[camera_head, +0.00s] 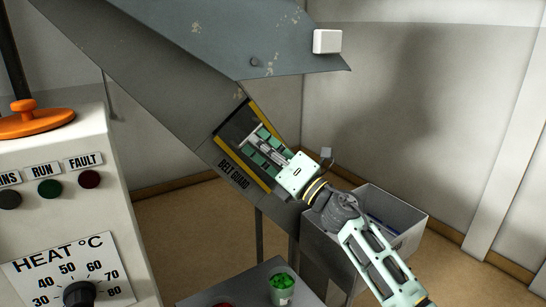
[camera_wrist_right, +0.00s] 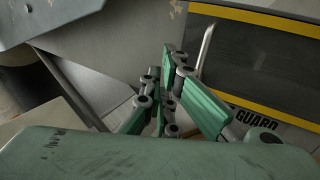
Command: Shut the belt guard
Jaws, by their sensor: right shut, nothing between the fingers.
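The belt guard (camera_head: 238,168) is a dark panel area with yellow edges and a "BELT GUARD" label, set on the slanted grey housing. It also shows in the right wrist view (camera_wrist_right: 265,65), where a pale upright bar (camera_wrist_right: 205,48) stands at its left end. Whether the guard is fully open or partly open I cannot tell. My right gripper (camera_head: 258,146) is in front of the dark area, its green fingers closed and empty. In the wrist view its fingers are close beside the pale bar; contact is unclear. My left gripper is not in view.
A large grey hood flap (camera_head: 230,40) with a white block (camera_head: 327,41) overhangs the housing. A grey bin (camera_head: 410,215) stands behind my right arm. A control panel (camera_head: 60,190) fills the left.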

